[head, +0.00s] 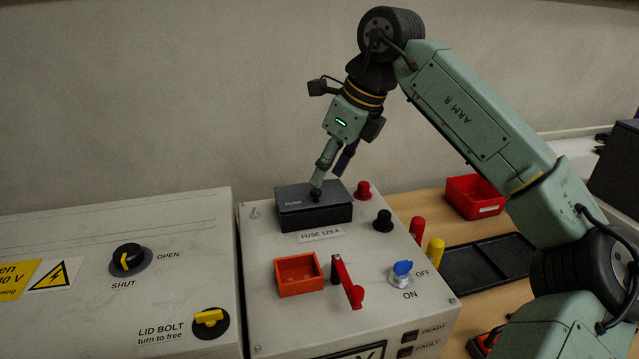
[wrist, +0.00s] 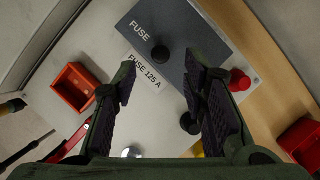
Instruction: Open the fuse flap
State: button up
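The fuse flap (head: 297,198) is the dark grey lid marked FUSE on a box atop the pale panel. It lies shut, with a small black knob (head: 316,194) on it. In the wrist view the flap (wrist: 190,35) is at the top, and its knob (wrist: 160,53) shows just beyond the gap between the fingertips. My gripper (head: 325,175) points down above the flap, close to the knob. In the wrist view my gripper (wrist: 160,72) is open, its fingers well apart with nothing held. Whether a finger touches the knob I cannot tell.
Near the flap on the panel are a red knob (head: 363,190), a black knob (head: 383,221), an orange-red open box (head: 298,275), a red lever (head: 346,282) and a blue switch (head: 402,269). A cabinet with knobs (head: 200,240) adjoins left; a red bin (head: 474,197) stands right.

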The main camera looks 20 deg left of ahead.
aim_at(316, 191)
jog(key=shift+x, duration=2.25)
grip_shut()
